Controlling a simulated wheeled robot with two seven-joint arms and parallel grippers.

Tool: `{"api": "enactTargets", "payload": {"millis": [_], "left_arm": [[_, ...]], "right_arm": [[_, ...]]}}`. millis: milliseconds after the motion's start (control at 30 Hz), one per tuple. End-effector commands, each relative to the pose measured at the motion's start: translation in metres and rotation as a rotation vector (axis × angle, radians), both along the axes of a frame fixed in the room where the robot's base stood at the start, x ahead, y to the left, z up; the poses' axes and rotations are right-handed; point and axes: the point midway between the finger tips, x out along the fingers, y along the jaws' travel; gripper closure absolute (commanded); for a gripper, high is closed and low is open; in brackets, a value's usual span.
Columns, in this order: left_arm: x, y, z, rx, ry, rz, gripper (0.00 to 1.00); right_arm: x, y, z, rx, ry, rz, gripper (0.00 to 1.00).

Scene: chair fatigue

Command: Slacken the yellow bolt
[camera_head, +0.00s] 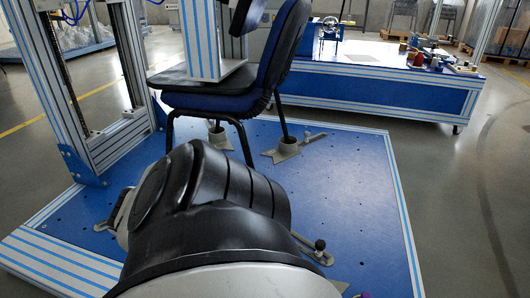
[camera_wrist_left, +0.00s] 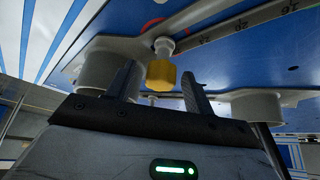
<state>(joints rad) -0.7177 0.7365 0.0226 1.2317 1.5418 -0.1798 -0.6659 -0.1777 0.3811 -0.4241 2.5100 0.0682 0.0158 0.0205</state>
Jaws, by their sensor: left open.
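In the left wrist view, the yellow bolt (camera_wrist_left: 160,74) sits on a grey shaft at a grey metal bracket (camera_wrist_left: 113,46). My left gripper (camera_wrist_left: 158,80) is open, with one dark finger on each side of the bolt. Gaps show between the bolt and both fingers, and its depth relative to the fingertips is hard to tell. In the head view, my large black and grey arm fills the middle foreground and hides the left gripper; I cannot see the yellow bolt there. My right gripper is not in view.
A blue and black chair (camera_head: 284,48) stands on the blue platform (camera_head: 350,190), its visible feet in grey holders (camera_head: 284,150). A striped upright frame (camera_head: 40,75) rises at left. A clamp with a black knob (camera_head: 320,245) is right of my arm. Floor is open at right.

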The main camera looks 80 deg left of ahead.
Motion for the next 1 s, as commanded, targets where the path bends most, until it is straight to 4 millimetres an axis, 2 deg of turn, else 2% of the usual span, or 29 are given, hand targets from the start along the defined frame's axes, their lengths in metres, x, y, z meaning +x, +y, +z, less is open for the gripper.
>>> {"api": "enactTargets", "payload": {"millis": [467,633,767,1000], "left_arm": [[-0.001,0.001,0.0,0.002,0.005,-0.034,0.47],[-0.001,0.001,0.001,-0.003,0.0,-0.116,0.47],[-0.001,0.002,-0.004,-0.001,-0.002,-0.249,0.47],[-0.001,0.002,0.0,0.001,0.0,-0.37,0.47]], "right_arm": [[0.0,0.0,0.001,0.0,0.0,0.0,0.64],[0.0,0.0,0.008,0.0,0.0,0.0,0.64],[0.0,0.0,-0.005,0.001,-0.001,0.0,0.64],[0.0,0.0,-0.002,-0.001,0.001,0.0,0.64]]}}
